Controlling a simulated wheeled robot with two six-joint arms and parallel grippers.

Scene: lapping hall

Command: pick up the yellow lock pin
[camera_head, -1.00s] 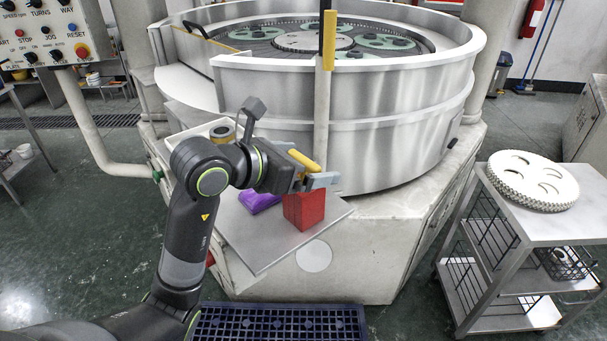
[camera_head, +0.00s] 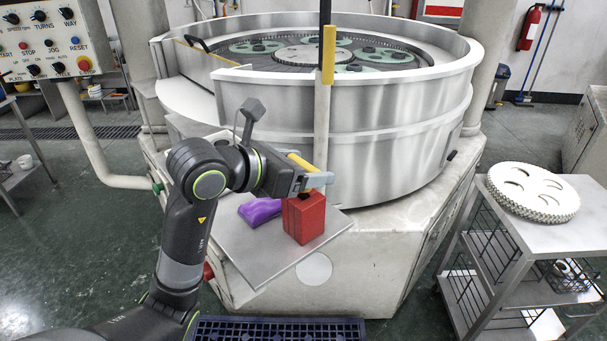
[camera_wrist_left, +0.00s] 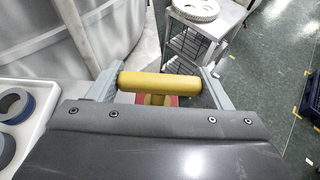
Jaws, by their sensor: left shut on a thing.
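The yellow lock pin (camera_head: 301,162) is between the jaws of my left gripper (camera_head: 316,184), above the red block (camera_head: 304,218). In the left wrist view its yellow crossbar (camera_wrist_left: 160,83) lies across the gap between my left gripper's fingers (camera_wrist_left: 158,87), which are shut on it. Its lower part points down and is mostly hidden. The red block's top shows below the gripper in the head view; I cannot tell whether the pin's tip is clear of it. My right gripper is not in view.
A purple object (camera_head: 260,210) lies beside the red block on the grey plate (camera_head: 255,258). The large round machine (camera_head: 400,135) and an upright post (camera_head: 321,125) stand close behind. A white tray (camera_wrist_left: 37,98) holds rings. A trolley (camera_head: 540,233) stands at right.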

